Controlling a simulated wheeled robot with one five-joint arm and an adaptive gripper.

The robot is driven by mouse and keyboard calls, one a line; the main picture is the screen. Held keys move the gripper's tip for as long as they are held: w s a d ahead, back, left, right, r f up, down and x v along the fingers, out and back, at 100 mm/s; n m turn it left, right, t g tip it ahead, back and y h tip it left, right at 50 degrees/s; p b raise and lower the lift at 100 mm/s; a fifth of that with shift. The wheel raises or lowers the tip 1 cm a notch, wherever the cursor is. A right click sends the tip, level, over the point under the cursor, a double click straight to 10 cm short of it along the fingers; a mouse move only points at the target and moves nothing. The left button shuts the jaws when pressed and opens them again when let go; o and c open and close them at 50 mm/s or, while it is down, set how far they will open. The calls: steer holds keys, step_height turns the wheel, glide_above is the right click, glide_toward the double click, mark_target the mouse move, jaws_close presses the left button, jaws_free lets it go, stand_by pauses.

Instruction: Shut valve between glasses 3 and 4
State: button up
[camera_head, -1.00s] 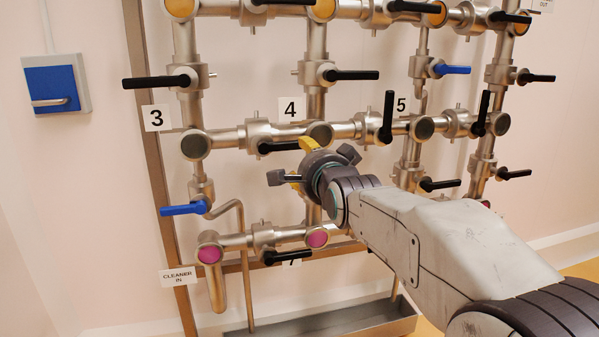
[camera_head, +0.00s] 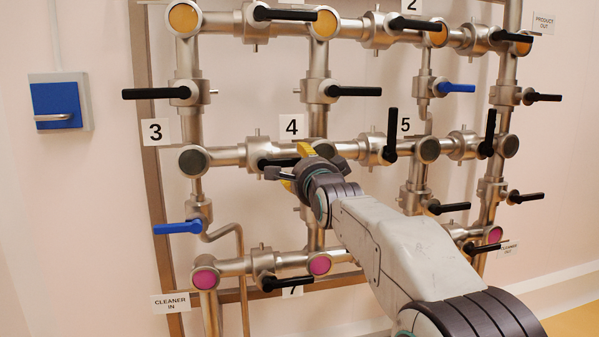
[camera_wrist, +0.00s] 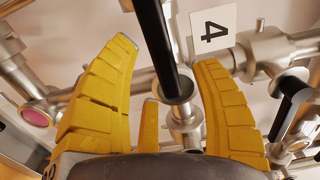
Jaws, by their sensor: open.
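The valve between glasses 3 and 4 (camera_head: 255,150) sits on the middle horizontal pipe. Its black handle (camera_head: 276,162) lies level along the pipe, pointing right. Grey glass 3 (camera_head: 193,161) is to its left; glass 4 is largely hidden behind my gripper. My gripper (camera_head: 285,172) is open at the handle's right end. In the wrist view, the black handle (camera_wrist: 157,40) comes down from the top between the spread yellow fingers of my gripper (camera_wrist: 165,62), apart from both. Whether it is deep enough between them I cannot tell.
The label 4 (camera_head: 291,126) is just above. Another black handle (camera_head: 355,91) is on the upright pipe above glass 4. An upright black handle (camera_head: 391,135) stands to the right, and a lower black handle (camera_head: 288,283) is below. A blue wall box (camera_head: 57,105) is far left.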

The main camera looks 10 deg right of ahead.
steer(key=shift+w, duration=1.15)
jaws_close()
